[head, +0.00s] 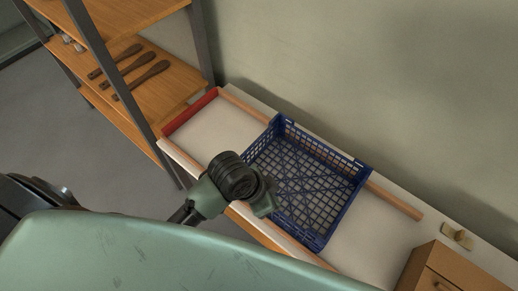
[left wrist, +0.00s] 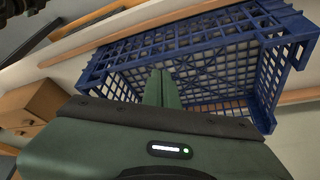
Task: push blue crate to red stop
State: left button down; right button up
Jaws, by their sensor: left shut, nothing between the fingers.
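The blue crate (head: 322,150) is an empty lattice-sided crate in a pale channel between wooden rails. It also fills much of the left wrist view (left wrist: 180,42). The red stop (head: 190,112) is a low bar across the channel's left end, with bare channel floor between it and the crate. My left gripper (head: 264,205) is at the crate's near-left side in the head view. Its fingers are shut and empty in the left wrist view (left wrist: 163,80), in front of the crate's lattice; I cannot tell whether they touch it. My right gripper is not in view.
The wooden rails (head: 396,200) run along both sides of the channel. A shelf (head: 165,80) with brown-handled brushes stands at the left. A wooden drawer box (head: 450,270) stands at the lower right, with a small beige fitting (head: 457,236) behind it. A wall rises behind.

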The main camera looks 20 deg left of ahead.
pick_arm(q)
jog(key=w+d+m+g, duration=0.1)
jog(key=w+d+m, duration=0.3)
jog(key=m, duration=0.1)
jog(key=m+g+y, duration=0.2)
jog(key=m+y, duration=0.2)
jog(key=m, duration=0.3)
send_over(258, 161)
jog(key=s+d, duration=0.1)
jog(key=d, duration=0.3)
notch_tip(258, 161, down, 9)
jog(key=shift+s, duration=0.1)
jog(key=a, duration=0.1)
jog(key=w+a+p, duration=0.1)
jog(key=a, duration=0.1)
jog(key=shift+f, duration=0.15)
jog(key=shift+w+a, duration=0.15)
jog(key=shift+a, duration=0.25)
